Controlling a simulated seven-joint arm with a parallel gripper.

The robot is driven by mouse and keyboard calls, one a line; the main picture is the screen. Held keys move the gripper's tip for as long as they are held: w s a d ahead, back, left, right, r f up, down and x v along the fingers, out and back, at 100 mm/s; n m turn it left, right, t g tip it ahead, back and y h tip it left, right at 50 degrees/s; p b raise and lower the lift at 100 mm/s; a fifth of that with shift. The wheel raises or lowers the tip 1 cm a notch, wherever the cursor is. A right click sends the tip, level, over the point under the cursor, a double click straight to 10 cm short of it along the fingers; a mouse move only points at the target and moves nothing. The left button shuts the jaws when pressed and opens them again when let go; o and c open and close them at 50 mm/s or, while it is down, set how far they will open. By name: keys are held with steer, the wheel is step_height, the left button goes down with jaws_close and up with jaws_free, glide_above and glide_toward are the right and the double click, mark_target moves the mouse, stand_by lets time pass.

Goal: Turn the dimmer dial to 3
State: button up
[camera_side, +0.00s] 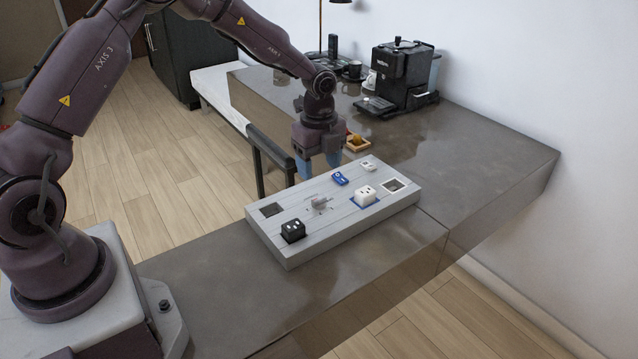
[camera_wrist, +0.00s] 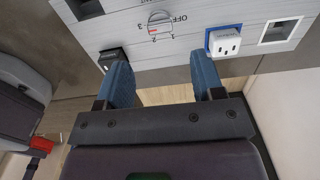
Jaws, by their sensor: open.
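The dimmer dial (camera_side: 319,203) is a small grey knob on the light wood-look panel (camera_side: 285,253). In the wrist view the dial (camera_wrist: 159,19) has OFF, 1, 2 and 3 printed around it, and its red mark sits on the side near the 2; the exact setting is hard to tell.
A black block (camera_side: 293,230) and a white outlet block (camera_side: 366,194) flank the dial on the panel.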

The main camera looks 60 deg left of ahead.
step_height(320, 180, up, 5)
steer(key=shift+r, duration=0.2)
stand_by(0.3)
steer(key=s+d+r+n+t, duration=0.2)
steer(key=s+r+n, duration=0.6)
steer(key=s, duration=0.5)
steer(key=s+d+r+n+t, duration=0.3)
steer(key=s+d+r+n, duration=0.2)
steer(key=s+r+n, duration=0.4)
steer(key=s+n, duration=0.1)
steer(key=s, duration=0.3)
steer(key=shift+t, duration=0.3)
